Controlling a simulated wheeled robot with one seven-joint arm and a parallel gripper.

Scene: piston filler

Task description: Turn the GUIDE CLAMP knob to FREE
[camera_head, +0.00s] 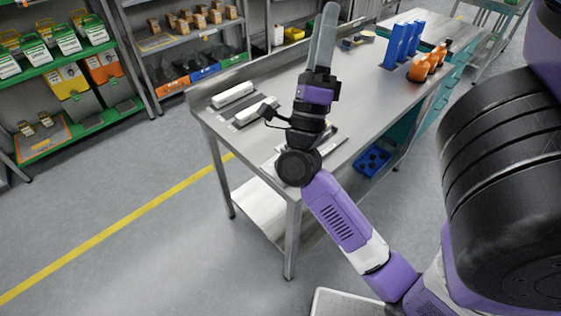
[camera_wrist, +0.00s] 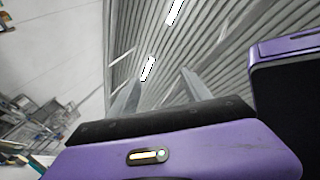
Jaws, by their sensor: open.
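I cannot make out the GUIDE CLAMP knob or a piston filler in either view. My gripper (camera_head: 327,20) rises over the metal workbench (camera_head: 350,85) with its long grey fingers pointing up, and they look nearly in line there. In the wrist view my gripper (camera_wrist: 161,76) shows its two fingers apart with nothing between them, against the ceiling. It is open and empty. My arm hides part of the bench's middle.
White bars (camera_head: 234,94) lie at the bench's left end. A blue crate (camera_head: 372,161) sits below. Stocked shelves (camera_head: 55,50) stand at the left. The floor (camera_head: 110,205) at the left is clear.

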